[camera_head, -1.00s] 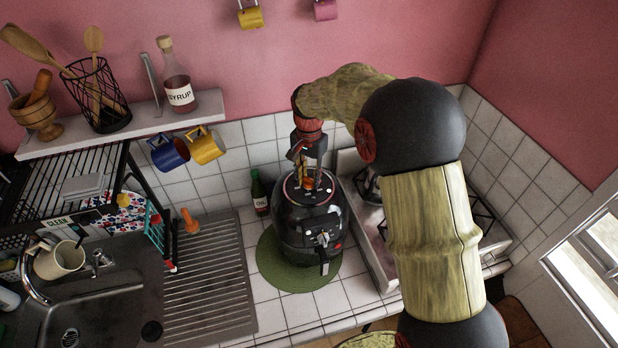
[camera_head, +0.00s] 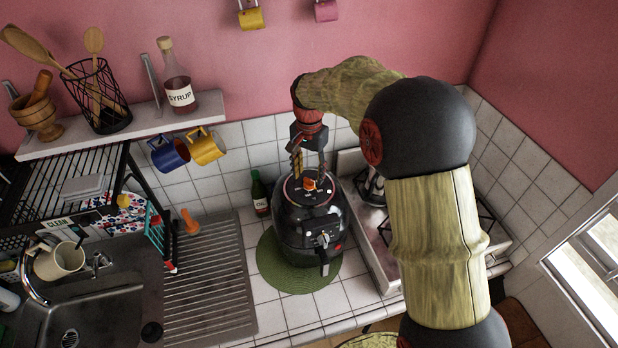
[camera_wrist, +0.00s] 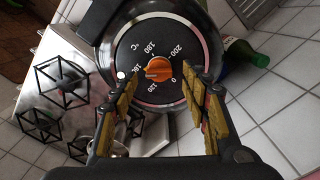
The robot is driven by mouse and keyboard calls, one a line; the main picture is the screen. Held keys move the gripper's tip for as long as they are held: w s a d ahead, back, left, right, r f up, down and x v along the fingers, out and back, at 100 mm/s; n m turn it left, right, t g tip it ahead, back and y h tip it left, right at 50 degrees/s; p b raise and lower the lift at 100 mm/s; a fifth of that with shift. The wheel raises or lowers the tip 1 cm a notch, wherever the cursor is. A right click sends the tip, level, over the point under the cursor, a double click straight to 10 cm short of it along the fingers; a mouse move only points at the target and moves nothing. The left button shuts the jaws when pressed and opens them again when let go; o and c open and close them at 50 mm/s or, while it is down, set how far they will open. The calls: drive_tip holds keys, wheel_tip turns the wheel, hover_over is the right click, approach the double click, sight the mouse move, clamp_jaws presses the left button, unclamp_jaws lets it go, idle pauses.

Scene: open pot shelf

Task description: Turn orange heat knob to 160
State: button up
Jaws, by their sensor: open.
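The orange knob (camera_head: 309,184) sits on top of the black air fryer (camera_head: 296,222). In the wrist view the knob (camera_wrist: 157,69) is in the middle of a black dial marked in °C, with 180 and 200 legible along the upper part. The knob's ridge runs roughly left to right; I cannot tell its exact setting. My gripper (camera_head: 309,168) is above the fryer, pointing down. In the wrist view its two yellow-brown fingers (camera_wrist: 160,76) are spread wide on either side of the knob, apart from it, with nothing between them in their grip.
The fryer stands on a green round mat (camera_head: 268,268). A green oil bottle (camera_head: 259,192) is close behind it on the left, and a stove (camera_head: 365,240) is on its right. A ribbed drainboard (camera_head: 205,285) lies to the left, below a shelf (camera_head: 130,125) with hanging mugs.

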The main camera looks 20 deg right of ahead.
sight(309, 179)
wheel_tip(309, 179, up, 9)
idle(0.3)
idle(0.5)
drive_tip(key=s+f+n+t+b, duration=0.2)
drive_tip(key=s+f+b, duration=0.3)
drive_tip(key=s, duration=0.5)
drive_tip(key=s+f+n+t+b, duration=0.1)
drive_tip(key=s+f+n+b, duration=0.3)
drive_tip(key=s+b, duration=0.5)
drive_tip(key=s+f+n+t+b, duration=0.2)
drive_tip(key=s+f+b, duration=0.5)
drive_tip(key=s, duration=0.5)
drive_tip(key=shift+s+n+t+b, duration=0.3)
drive_tip(key=shift+n+b, duration=0.2)
drive_tip(key=shift+b, duration=0.1)
drive_tip(key=shift+c, duration=0.3)
